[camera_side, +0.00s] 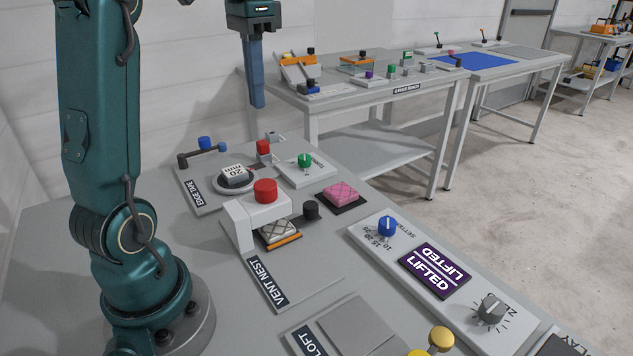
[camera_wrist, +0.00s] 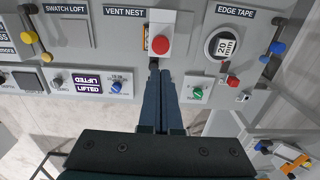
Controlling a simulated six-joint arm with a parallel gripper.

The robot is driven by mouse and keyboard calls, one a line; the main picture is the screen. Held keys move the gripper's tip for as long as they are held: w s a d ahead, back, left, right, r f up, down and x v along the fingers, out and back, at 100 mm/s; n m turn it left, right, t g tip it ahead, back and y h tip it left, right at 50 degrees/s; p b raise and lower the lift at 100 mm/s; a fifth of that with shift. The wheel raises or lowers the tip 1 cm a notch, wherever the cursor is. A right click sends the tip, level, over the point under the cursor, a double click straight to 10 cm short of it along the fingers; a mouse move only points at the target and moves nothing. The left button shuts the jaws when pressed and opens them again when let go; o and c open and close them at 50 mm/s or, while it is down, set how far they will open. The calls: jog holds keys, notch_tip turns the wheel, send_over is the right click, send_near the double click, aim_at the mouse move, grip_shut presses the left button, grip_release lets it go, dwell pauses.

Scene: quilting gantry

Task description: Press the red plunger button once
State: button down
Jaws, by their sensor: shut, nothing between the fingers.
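The red plunger button (camera_side: 265,189) is a round red cap on top of a white block of the VENT NEST station (camera_side: 262,284). In the wrist view the red button (camera_wrist: 161,44) lies just beyond my fingertips. My gripper (camera_side: 257,104) points down high above the bench, behind the button in the side view, and touches nothing. Its fingers (camera_wrist: 165,73) are together with nothing held. A patterned pad with an orange edge (camera_side: 278,234) lies in the nest below the white block. A black knob (camera_side: 311,210) stands beside it.
A smaller red block (camera_side: 263,147), a green knob (camera_side: 305,160) and a 20 mm dial (camera_side: 235,177) stand near the button. A pink pad (camera_side: 341,194), a blue knob (camera_side: 387,226) and a LIFTED display (camera_side: 435,270) are to the right. Another bench (camera_side: 440,92) stands behind.

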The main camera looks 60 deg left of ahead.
aim_at(265, 184)
jog(key=shift+a+f, duration=0.1)
dwell(0.3)
notch_tip(265, 184, down, 14)
dwell(0.8)
jog(key=shift+s+f, duration=0.1)
jog(key=shift+f, duration=0.95)
notch_tip(265, 184, up, 14)
jog(key=shift+r, duration=0.15)
dwell(0.9)
